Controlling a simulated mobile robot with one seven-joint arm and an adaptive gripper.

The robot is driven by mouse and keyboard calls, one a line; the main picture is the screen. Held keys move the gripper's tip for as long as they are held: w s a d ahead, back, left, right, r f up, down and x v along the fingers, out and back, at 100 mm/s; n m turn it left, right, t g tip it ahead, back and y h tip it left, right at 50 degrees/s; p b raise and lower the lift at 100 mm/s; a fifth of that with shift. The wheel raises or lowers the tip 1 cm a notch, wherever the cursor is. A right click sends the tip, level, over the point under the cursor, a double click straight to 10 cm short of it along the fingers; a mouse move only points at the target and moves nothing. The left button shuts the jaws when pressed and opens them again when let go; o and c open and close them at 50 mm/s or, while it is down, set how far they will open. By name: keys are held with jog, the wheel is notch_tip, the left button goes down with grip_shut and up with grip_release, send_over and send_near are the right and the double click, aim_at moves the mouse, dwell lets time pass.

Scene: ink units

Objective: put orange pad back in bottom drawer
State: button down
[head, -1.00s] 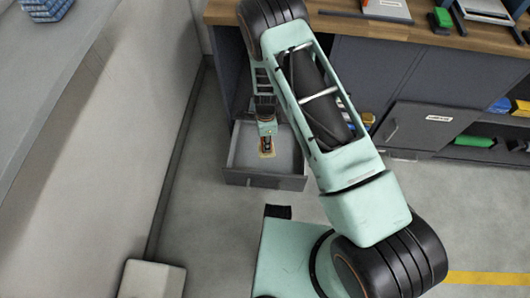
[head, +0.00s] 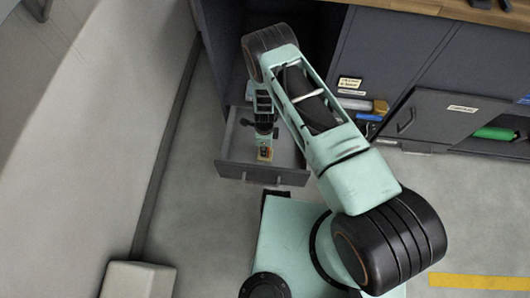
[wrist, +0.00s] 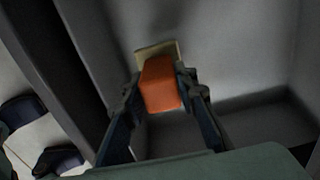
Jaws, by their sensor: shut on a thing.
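The orange pad (wrist: 159,84) is between the two fingers of my gripper (wrist: 158,92) in the wrist view. My gripper is shut on it. A tan or yellowish piece (wrist: 158,50) shows at the pad's far end. In the head view my gripper (head: 265,153) points down inside the open bottom drawer (head: 262,174), and only a small orange patch of the pad (head: 265,154) shows there. The grey drawer floor lies below the pad. I cannot tell whether the pad touches it.
The drawer is pulled out of a dark cabinet (head: 385,55) under a wooden worktop (head: 470,14). To the right, a tilted cabinet door (head: 436,117) stands open beside a shelf with a green item (head: 494,133). A pale wall (head: 110,120) is at left.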

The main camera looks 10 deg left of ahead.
jog(key=shift+f+b, duration=0.6)
jog(key=shift+f, duration=1.6)
jog(key=shift+f, duration=0.2)
jog(key=c, duration=1.5)
grip_release()
jog(key=shift+c, duration=0.2)
jog(key=shift+r, duration=0.1)
notch_tip(320, 180, up, 12)
jog(key=p, duration=0.3)
jog(key=shift+w, duration=0.1)
jog(key=shift+r, duration=0.15)
